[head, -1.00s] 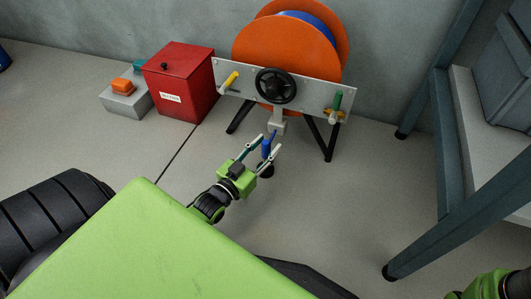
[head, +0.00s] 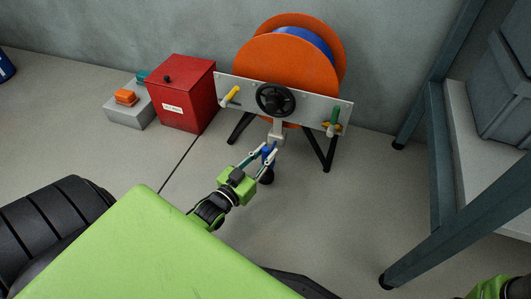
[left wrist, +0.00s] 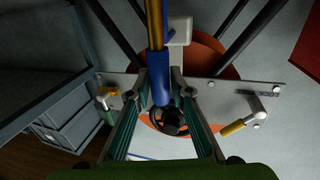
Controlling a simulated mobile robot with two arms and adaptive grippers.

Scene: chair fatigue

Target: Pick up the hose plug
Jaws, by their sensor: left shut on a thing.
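The blue hose plug (head: 267,153) hangs upright at the end of the hose in front of the reel. It also shows in the left wrist view (left wrist: 160,88), with a yellow-brown and blue length above it. My left gripper (head: 270,149) is shut on the plug, one finger on each side, below the reel's grey outlet block (head: 277,131). The fingers partly hide the plug. Only a green part of my right arm shows at the bottom right corner, without its gripper.
The orange hose reel (head: 285,70) stands on black legs, with a grey panel, black handwheel (head: 276,99), and yellow and green handles. A red box (head: 183,95) and grey button box (head: 130,111) stand left. A dark metal rack (head: 437,223) stands right.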

